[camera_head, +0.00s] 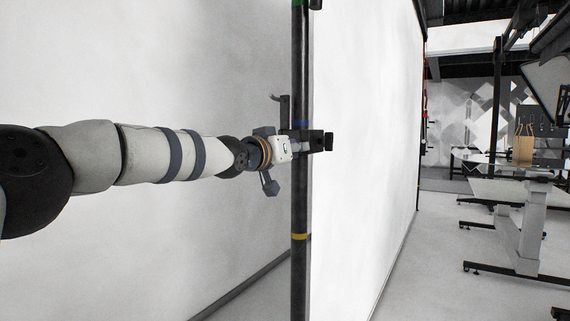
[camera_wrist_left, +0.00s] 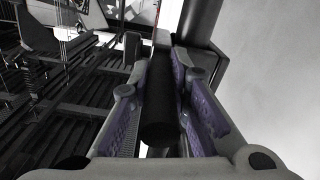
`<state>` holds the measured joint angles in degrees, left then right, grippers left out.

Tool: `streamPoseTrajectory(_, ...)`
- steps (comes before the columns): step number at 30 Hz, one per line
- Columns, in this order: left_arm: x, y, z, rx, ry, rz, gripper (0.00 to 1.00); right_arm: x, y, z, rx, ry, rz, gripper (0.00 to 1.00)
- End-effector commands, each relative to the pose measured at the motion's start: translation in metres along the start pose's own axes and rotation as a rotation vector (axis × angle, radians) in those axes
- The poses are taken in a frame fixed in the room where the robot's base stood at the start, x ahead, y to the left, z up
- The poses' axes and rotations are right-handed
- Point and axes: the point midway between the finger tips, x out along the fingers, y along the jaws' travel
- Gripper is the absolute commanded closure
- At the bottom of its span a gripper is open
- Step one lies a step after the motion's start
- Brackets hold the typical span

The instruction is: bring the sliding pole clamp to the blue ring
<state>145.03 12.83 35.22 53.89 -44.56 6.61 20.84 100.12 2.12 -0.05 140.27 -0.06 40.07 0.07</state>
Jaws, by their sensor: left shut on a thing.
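A dark vertical pole (camera_head: 299,205) stands in the middle of the head view. The black sliding clamp (camera_head: 318,137) is on the pole, with a knob sticking out to the right. The blue ring (camera_head: 300,124) is a dark blue band on the pole, right at the clamp's upper edge; any gap is too small to tell. My left gripper (camera_head: 304,147) reaches in from the left and is shut on the clamp. In the left wrist view its purple-padded fingers flank a black cylindrical part of the clamp (camera_wrist_left: 160,105), with the pole (camera_wrist_left: 201,20) behind. My right gripper is not in view.
A yellow ring (camera_head: 299,237) is lower on the pole and a green one (camera_head: 298,3) is at the top. White panels (camera_head: 365,150) stand behind the pole. Workbenches (camera_head: 520,190) are farther off at the right, with open floor before them.

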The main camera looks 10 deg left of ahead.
Motion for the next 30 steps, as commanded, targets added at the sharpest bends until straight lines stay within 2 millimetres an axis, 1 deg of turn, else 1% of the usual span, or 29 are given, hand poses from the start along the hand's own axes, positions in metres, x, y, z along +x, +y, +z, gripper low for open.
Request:
streamPoseTrajectory(1,-0.0007,0.0022,-0.0099,0.001,0.015,0.0,1.0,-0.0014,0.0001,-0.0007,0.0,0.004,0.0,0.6)
streamPoseTrajectory(14,0.0005,0.0032,-0.0103,0.0,0.012,-0.002,1.0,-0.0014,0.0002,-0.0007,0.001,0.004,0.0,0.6)
streamPoseTrajectory(15,0.0006,0.0032,-0.0101,0.0,0.011,-0.002,0.76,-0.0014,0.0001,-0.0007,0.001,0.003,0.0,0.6)
streamPoseTrajectory(17,0.0006,0.0031,-0.0099,0.0,0.011,-0.002,0.62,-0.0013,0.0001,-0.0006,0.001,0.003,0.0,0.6)
streamPoseTrajectory(27,0.0011,0.0025,-0.0062,0.0,0.004,-0.003,0.62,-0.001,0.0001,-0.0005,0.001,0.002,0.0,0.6)
streamPoseTrajectory(30,-0.0019,0.0042,-0.0055,0.002,0.002,0.0,0.62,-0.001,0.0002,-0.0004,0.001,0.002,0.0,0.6)
